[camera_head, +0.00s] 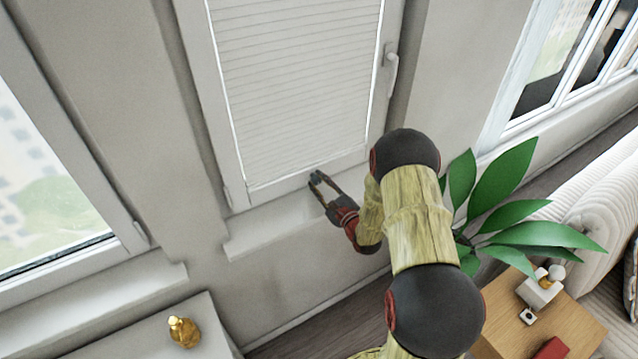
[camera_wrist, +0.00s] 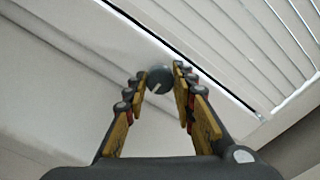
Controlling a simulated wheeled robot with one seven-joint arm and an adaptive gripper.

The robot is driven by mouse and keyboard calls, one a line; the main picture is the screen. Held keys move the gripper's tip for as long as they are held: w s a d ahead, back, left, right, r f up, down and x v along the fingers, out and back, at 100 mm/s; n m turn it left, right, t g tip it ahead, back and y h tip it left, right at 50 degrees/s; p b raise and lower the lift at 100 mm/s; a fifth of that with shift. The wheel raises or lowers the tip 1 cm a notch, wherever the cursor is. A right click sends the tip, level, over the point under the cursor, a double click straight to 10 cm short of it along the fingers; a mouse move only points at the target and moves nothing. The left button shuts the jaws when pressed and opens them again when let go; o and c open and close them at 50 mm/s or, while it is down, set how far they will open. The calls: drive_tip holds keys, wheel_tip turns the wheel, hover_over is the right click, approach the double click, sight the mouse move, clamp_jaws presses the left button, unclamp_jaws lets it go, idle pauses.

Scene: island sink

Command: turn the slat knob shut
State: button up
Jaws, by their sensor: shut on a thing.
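The slat knob (camera_wrist: 159,78) is a small round grey knob with a pale pointer line. In the wrist view it sits between my two fingertips, on the white frame just below the slats. My gripper (camera_head: 317,179) is shut on it at the bottom rail of the window; its fingers also show in the wrist view (camera_wrist: 161,80). In the head view the knob is hard to make out between the fingertips. The pale slats (camera_head: 300,85) fill the window pane above. In the wrist view thin dark gaps show along some slats.
A window handle (camera_head: 390,68) is on the right side of the frame. A sill (camera_head: 270,232) juts out below. A leafy plant (camera_head: 500,205) stands right of my arm. A gold ornament (camera_head: 183,331) sits on a white surface at lower left.

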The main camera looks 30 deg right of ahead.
drive_tip(key=shift+f, duration=0.15)
drive_tip(key=o, duration=1.1)
drive_tip(key=shift+o, duration=0.3)
drive_tip(key=shift+s, duration=0.1)
drive_tip(key=s, duration=1.1)
drive_tip(key=shift+s+d, duration=0.2)
drive_tip(key=shift+s, duration=0.2)
